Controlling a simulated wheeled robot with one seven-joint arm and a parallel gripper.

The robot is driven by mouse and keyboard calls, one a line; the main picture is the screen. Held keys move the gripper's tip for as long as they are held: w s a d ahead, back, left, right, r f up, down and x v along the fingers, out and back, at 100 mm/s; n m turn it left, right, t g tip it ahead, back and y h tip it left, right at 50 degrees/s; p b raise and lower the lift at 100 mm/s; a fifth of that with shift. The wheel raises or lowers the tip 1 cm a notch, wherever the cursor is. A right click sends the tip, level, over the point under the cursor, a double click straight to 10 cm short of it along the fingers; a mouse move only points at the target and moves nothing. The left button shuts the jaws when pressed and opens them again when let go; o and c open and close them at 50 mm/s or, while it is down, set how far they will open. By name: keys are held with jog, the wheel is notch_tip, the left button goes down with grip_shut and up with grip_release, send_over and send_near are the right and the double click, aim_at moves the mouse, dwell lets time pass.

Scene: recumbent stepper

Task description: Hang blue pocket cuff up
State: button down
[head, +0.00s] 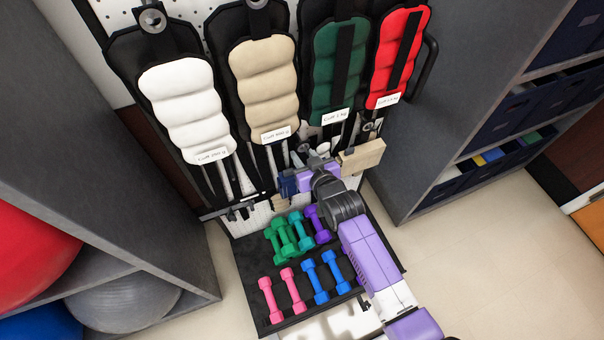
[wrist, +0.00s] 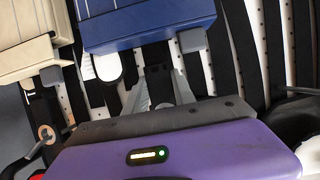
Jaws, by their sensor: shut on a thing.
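The blue pocket cuff (wrist: 150,28) fills the top middle of the wrist view, right at the ends of my gripper's grey fingers (wrist: 160,82). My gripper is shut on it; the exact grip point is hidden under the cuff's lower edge. In the head view my purple gripper (head: 317,166) is at the lower part of the pegboard rack, and a small piece of the blue cuff (head: 288,185) shows to its left. Which hook, if any, bears the cuff cannot be seen.
White (head: 185,105), beige (head: 265,85), green (head: 338,60) and red (head: 397,55) cuffs hang above on the pegboard. A beige block-like cuff (head: 362,157) is close to the right of my gripper. Below is a black tray (head: 250,290) with several dumbbells. Grey shelves flank both sides.

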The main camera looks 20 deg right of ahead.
jog(key=shift+r+p, duration=0.85)
jog(key=shift+r, duration=0.2)
jog(key=shift+f, duration=0.15)
jog(key=shift+f+b, duration=0.3)
jog(key=shift+b, duration=0.1)
jog(key=s+r+p, duration=0.1)
jog(key=s+p, duration=0.5)
jog(key=s, duration=0.6)
jog(key=shift+s, duration=0.35)
dwell(1.4)
jog(key=shift+r, duration=0.2)
dwell(0.8)
